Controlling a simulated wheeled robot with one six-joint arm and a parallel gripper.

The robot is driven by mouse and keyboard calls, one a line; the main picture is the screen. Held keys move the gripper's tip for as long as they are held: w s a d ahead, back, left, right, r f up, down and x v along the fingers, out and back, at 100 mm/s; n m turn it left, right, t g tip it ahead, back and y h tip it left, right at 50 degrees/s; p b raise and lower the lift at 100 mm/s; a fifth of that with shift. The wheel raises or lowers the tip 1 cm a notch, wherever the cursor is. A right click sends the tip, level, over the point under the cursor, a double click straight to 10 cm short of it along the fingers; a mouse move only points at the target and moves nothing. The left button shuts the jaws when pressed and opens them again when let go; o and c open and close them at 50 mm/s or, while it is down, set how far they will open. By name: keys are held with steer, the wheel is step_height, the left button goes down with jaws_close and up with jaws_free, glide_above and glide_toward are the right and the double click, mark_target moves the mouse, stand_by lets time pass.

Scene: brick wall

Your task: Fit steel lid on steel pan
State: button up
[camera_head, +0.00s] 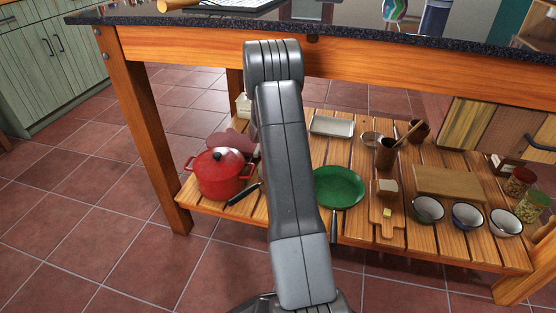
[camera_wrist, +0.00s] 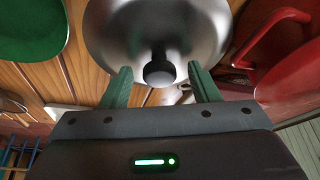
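A round steel lid (camera_wrist: 205,30) with a black knob (camera_wrist: 159,70) fills the top middle of the wrist view. My gripper (camera_wrist: 161,76) is open, its green fingers apart on either side of the knob with gaps showing. The lid is not visible in the head view, where my arm covers the middle of the shelf. A black handle (camera_head: 244,194) sticks out from behind my arm beside the red pot; I cannot tell whether it belongs to the steel pan. I cannot make out the pan itself or what lies under the lid.
A red pot (camera_head: 219,178) stands left of my arm and a green pan (camera_head: 339,186) lies to its right on the slatted shelf (camera_head: 350,232). Cutting boards, bowls (camera_head: 467,215) and jars stand further right. The dark tabletop (camera_head: 205,20) hangs above the shelf.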

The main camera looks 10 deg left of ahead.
steer(key=p+v, duration=0.5)
steer(key=v, duration=0.8)
steer(key=shift+r, duration=0.35)
steer(key=shift+s+f, duration=0.1)
steer(key=b+x, duration=0.5)
steer(key=x, duration=0.8)
steer(key=shift+f, duration=0.35)
steer(key=shift+r, duration=0.3)
steer(key=shift+r, duration=0.1)
